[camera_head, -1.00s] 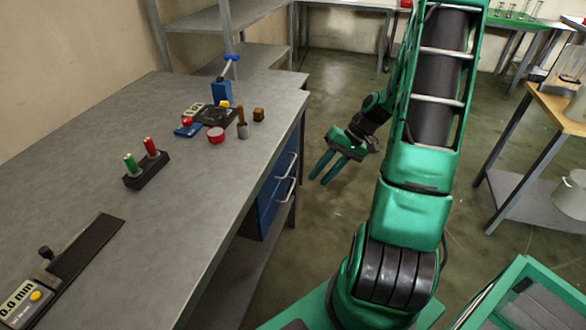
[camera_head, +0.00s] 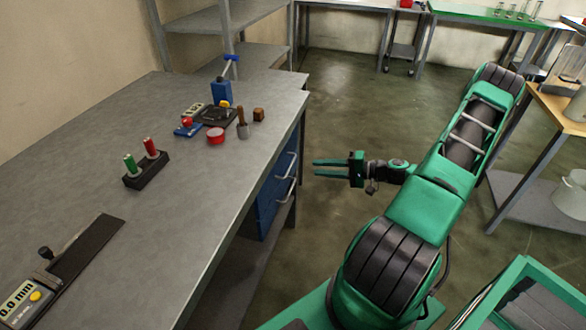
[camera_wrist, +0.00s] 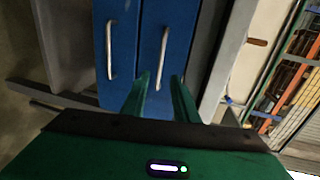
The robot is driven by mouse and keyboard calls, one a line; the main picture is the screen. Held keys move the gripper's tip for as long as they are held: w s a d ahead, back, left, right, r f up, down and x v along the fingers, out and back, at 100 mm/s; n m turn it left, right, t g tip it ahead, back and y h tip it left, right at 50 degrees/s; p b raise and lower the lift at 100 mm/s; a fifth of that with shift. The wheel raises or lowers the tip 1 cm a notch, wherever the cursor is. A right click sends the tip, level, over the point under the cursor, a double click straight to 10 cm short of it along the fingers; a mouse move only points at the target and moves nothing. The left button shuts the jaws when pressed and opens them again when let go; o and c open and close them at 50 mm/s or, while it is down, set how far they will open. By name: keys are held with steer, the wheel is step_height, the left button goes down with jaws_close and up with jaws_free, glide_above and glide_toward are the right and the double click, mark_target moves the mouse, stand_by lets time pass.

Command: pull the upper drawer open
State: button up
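A blue drawer unit hangs under the grey bench, with an upper drawer (camera_head: 281,170) and a lower drawer (camera_head: 270,214), each with a pale bar handle. Both drawers look closed. My gripper (camera_head: 316,169) is open and empty, to the right of the drawer fronts, with its fingers pointing at them across a gap. In the wrist view the picture is turned sideways. The upper drawer's handle (camera_wrist: 162,58) shows between my fingertips (camera_wrist: 161,77), just beyond them. The lower drawer's handle (camera_wrist: 110,48) is further left.
The bench top (camera_head: 100,205) carries several small tools, including a two-post block (camera_head: 147,170) and a caliper-like gauge (camera_head: 60,270). Clear floor (camera_head: 340,110) lies to the right of the drawers. A wooden-topped table (camera_head: 545,105) stands at the right.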

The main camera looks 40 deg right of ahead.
steer(key=x, duration=1)
steer(key=shift+a, duration=0.1)
